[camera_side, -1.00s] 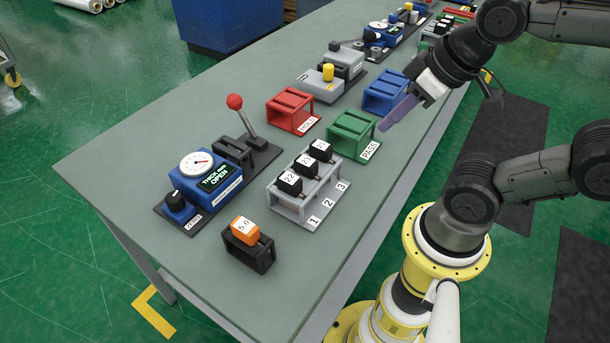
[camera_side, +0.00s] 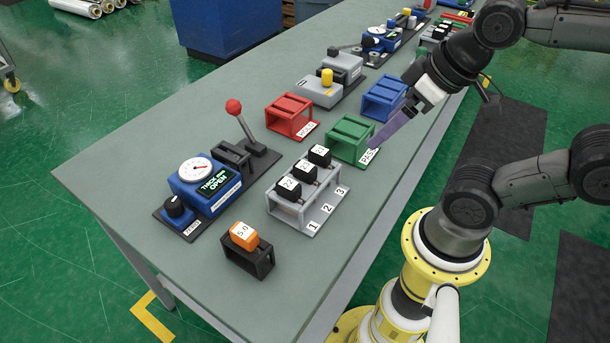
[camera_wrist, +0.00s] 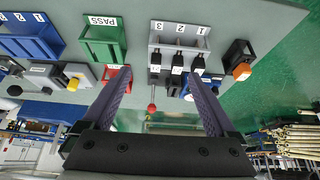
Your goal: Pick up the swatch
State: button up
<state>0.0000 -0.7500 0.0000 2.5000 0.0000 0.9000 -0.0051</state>
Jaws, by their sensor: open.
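Several black swatches, white-labelled on top, stand in a grey rack (camera_side: 301,204) marked 1, 2, 3: a near one (camera_side: 289,188), a middle one (camera_side: 304,170) and a far one (camera_side: 319,154). The same rack (camera_wrist: 181,34) shows at the top of the wrist view, with the black swatches (camera_wrist: 177,62) at its lower edge. My gripper (camera_side: 374,144) is beside the green PASS holder, to the right of and beyond the rack, touching no swatch. In the wrist view my gripper (camera_wrist: 158,77) has its two purple fingers wide apart with nothing between them.
A green PASS holder (camera_side: 350,138), a red holder (camera_side: 290,116) and a blue holder (camera_side: 384,95) stand near the rack. A blue thickness gauge (camera_side: 205,185) with a red-knobbed lever (camera_side: 234,107) is at left. A black stand (camera_side: 248,262) holds an orange block (camera_side: 244,234).

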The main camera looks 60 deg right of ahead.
notch_tip(320, 180, up, 3)
jog(key=w+n+g, duration=0.1)
jog(key=w+n, duration=0.1)
jog(key=n, duration=0.7)
jog(key=n+g, duration=0.5)
jog(key=n, duration=0.4)
send_over(305, 166)
notch_tip(305, 166, down, 3)
jog(key=f, duration=0.8)
jog(key=shift+s+d+f, duration=0.15)
jog(key=shift+s+d, duration=0.05)
jog(key=shift+s, duration=0.05)
jog(key=shift+w+a+f, duration=0.1)
jog(key=shift+w+f, duration=0.05)
jog(key=shift+f, duration=1.15)
jog(key=shift+w+a+f, duration=0.1)
jog(key=shift+f, duration=1.15)
jog(key=c, duration=1.2)
